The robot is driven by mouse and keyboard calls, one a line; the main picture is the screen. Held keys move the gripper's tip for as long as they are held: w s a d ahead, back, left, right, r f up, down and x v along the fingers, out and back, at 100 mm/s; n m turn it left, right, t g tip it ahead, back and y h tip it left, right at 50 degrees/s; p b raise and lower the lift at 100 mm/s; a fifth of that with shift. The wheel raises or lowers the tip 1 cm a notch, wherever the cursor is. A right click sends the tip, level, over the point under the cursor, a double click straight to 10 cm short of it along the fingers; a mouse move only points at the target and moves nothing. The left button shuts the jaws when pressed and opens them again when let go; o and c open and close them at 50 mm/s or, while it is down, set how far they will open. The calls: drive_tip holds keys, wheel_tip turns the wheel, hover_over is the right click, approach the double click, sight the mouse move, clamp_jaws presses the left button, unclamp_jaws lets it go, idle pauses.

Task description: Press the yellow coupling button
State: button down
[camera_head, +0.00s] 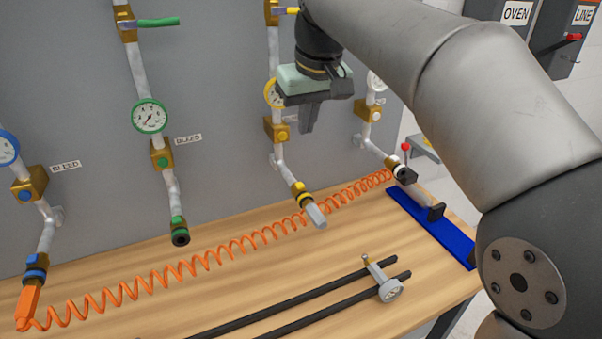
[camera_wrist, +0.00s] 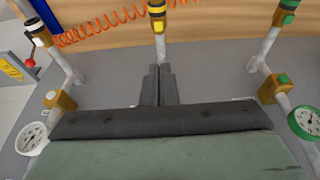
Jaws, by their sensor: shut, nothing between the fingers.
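The yellow-ringed coupling (camera_head: 300,190) hangs at the lower end of the third pipe, with a grey plug (camera_head: 316,215) in its mouth. It also shows at the top centre of the wrist view (camera_wrist: 157,9). Higher on this pipe, a brass block (camera_head: 272,131) carries a small yellowish button (camera_head: 283,135). My gripper (camera_head: 306,128) is shut and empty, pointing down in front of the pipe, above and apart from the coupling. Its fingers (camera_wrist: 160,74) show side by side in the wrist view. The yellow gauge is partly hidden behind my gripper.
Neighbouring pipes carry green (camera_head: 179,233), blue (camera_head: 36,267) and white (camera_head: 400,171) couplings. An orange coiled hose (camera_head: 190,266) crosses the wooden bench (camera_head: 240,290).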

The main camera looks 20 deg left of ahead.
drive_tip(key=shift+f, duration=0.1)
approach(299, 184)
drive_tip(key=x, duration=0.5)
drive_tip(key=shift+w+a+f, duration=0.15)
drive_tip(key=shift+w, duration=0.05)
drive_tip(key=shift+f, duration=0.6)
